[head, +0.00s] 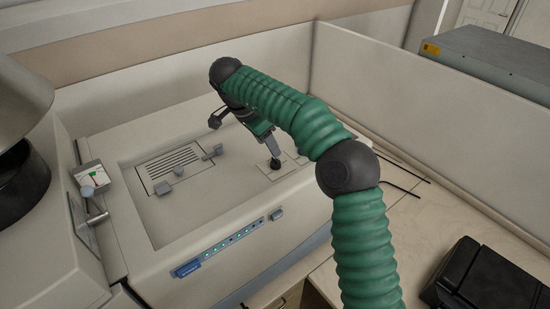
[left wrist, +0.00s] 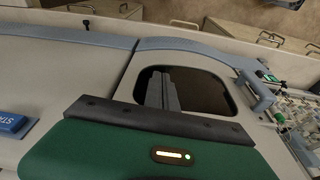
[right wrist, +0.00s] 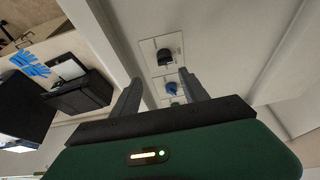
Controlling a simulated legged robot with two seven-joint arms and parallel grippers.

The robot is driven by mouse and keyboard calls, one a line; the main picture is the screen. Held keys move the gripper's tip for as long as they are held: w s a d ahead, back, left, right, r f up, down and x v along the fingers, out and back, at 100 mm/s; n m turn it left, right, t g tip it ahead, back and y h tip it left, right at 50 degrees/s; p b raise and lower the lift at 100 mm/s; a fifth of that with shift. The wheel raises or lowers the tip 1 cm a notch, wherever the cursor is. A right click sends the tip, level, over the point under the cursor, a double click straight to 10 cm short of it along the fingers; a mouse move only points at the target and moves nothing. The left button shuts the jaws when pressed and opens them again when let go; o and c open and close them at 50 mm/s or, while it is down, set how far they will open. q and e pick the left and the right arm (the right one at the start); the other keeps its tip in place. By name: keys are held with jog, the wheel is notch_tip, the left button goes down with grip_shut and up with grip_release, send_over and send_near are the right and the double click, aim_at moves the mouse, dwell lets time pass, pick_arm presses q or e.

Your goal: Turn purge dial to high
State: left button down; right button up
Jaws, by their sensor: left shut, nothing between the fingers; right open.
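In the head view, my right arm reaches over the instrument's top, and its gripper (head: 245,138) points down with one finger close to a black knob (head: 275,164) on a pale plate. In the right wrist view, this gripper (right wrist: 160,77) is open and empty. Beyond and between its fingers are a black dial (right wrist: 165,55) and a blue dial (right wrist: 171,88) on pale plates, with something green partly hidden below. I cannot read any label, so I cannot tell which is the purge dial. My left gripper (left wrist: 162,85), seen only in the left wrist view, is shut and empty.
A vented panel (head: 172,162) and a small gauge (head: 92,177) are on the instrument, with a row of lights (head: 232,238) in front. A partition (head: 420,110) stands behind. A black box (head: 480,275) sits at the right. The left wrist view shows a dark opening (left wrist: 210,92).

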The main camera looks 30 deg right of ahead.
aim_at(274, 159)
jog(key=d+f, duration=0.1)
jog(key=f, duration=0.1)
jog(key=w+d+f+p, duration=0.1)
jog(key=f, duration=0.2)
jog(key=w+d+f+p, duration=0.1)
jog(key=f, duration=0.1)
jog(key=shift+w+f, duration=0.2)
jog(key=shift+f, duration=0.15)
jog(key=shift+d+f, duration=0.2)
jog(key=shift+f, duration=0.2)
jog(key=shift+s+f, duration=0.1)
jog(key=shift+s, duration=0.25)
jog(key=shift+s+r, duration=0.2)
jog(key=shift+s, duration=0.1)
jog(key=shift+c, duration=0.6)
jog(key=shift+w+a+f, duration=0.1)
jog(key=shift+w+a, duration=0.05)
jog(key=shift+w, duration=0.15)
jog(key=c, duration=0.7)
pick_arm(q)
jog(key=shift+w+r, duration=0.25)
jog(key=shift+r, duration=0.3)
jog(key=shift+w+r, duration=0.25)
jog(key=shift+r, duration=0.25)
pick_arm(e)
jog(key=shift+s, duration=0.1)
grip_shut()
